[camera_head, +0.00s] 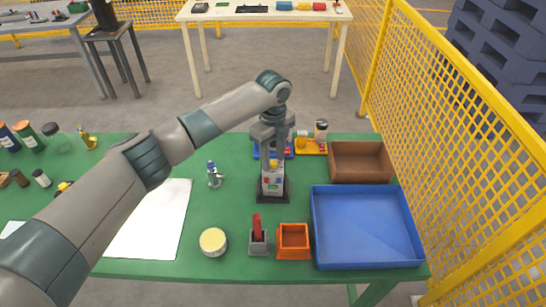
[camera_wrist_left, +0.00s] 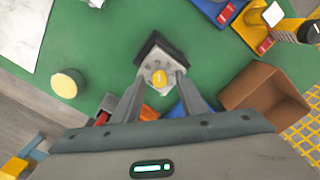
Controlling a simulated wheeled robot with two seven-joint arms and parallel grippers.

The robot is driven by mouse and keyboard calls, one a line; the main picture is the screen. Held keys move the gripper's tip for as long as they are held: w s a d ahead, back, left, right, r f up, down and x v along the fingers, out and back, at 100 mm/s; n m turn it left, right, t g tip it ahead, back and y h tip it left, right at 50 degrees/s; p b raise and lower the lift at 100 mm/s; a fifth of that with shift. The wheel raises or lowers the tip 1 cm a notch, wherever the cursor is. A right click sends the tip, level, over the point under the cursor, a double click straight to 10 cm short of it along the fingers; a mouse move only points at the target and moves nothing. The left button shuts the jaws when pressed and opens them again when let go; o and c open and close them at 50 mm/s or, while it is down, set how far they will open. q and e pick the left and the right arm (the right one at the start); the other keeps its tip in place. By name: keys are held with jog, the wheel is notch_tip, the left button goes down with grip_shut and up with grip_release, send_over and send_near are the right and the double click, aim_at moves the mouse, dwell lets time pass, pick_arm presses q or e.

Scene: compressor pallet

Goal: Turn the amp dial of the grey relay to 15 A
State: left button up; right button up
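The grey relay (camera_head: 273,184) stands upright on a dark base on the green table, with a light front face carrying small coloured marks. My left gripper (camera_head: 274,158) points down right over the relay. In the left wrist view its two fingers are apart, one on each side of the dial, with gaps visible. I cannot tell whether the fingertips are level with the dial or above it. The dial's scale is too small to read. My right gripper is not in view.
A blue tray (camera_head: 366,263), a brown box (camera_head: 361,177), an orange bin (camera_head: 293,254) and a grey holder with a red handle (camera_head: 258,238) are nearby. Blue and yellow stands (camera_head: 312,148) are behind. A round tin (camera_head: 213,241) and white sheet (camera_head: 158,225) lie left.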

aim_at(273, 162)
pick_arm(q)
jog(key=shift+r, duration=0.4)
notch_tip(273, 162, up, 16)
jog(key=b, duration=0.5)
jog(key=shift+r, duration=0.25)
jog(key=shift+r, duration=0.1)
